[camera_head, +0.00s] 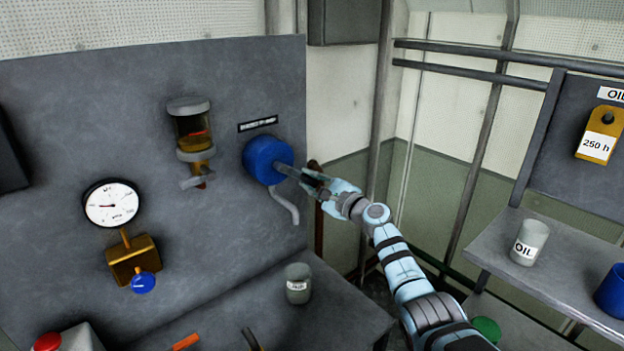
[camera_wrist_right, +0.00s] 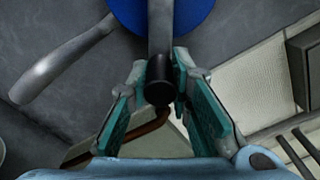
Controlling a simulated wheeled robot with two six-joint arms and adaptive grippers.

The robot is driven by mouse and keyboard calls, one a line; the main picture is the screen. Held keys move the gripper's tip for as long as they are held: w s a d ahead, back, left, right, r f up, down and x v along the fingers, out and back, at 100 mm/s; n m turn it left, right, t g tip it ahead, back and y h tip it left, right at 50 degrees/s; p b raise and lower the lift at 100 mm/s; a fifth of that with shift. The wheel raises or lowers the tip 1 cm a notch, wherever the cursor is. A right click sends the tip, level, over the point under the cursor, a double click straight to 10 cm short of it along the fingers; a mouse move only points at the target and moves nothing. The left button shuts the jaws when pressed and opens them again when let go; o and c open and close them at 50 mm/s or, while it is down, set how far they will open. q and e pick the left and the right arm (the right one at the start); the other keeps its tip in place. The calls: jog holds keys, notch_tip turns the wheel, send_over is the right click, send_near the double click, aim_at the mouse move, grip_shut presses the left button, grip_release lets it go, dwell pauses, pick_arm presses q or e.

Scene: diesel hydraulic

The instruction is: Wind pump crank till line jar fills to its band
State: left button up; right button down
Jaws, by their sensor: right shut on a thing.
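The blue round pump (camera_head: 266,160) is mounted on the grey panel, and its lower edge shows at the top of the wrist view (camera_wrist_right: 165,12). Its grey crank arm (camera_head: 290,171) reaches out to the right. My right gripper (camera_head: 312,177) is at the end of that arm, shut on the dark crank handle (camera_wrist_right: 158,84); in the wrist view its teal-padded fingers lie on both sides of it. The line jar (camera_head: 193,128) hangs left of the pump, with amber liquid inside and a reddish line across it. Whether the liquid reaches that line is too small to tell. My left gripper is out of view.
A white dial gauge (camera_head: 112,203) and a brass block (camera_head: 133,262) with a blue knob are left on the panel. A bent grey pipe (camera_head: 286,203) hangs below the pump. A grey can (camera_head: 298,284) stands on the bench. A shelf with an oil can (camera_head: 529,243) is at right.

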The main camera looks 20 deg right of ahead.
dwell(0.3)
jog(key=c, duration=1.4)
grip_release()
jog(key=shift+c, duration=0.2)
jog(key=shift+s, duration=0.1)
jog(key=v, duration=1.1)
jog(key=shift+s, duration=0.4)
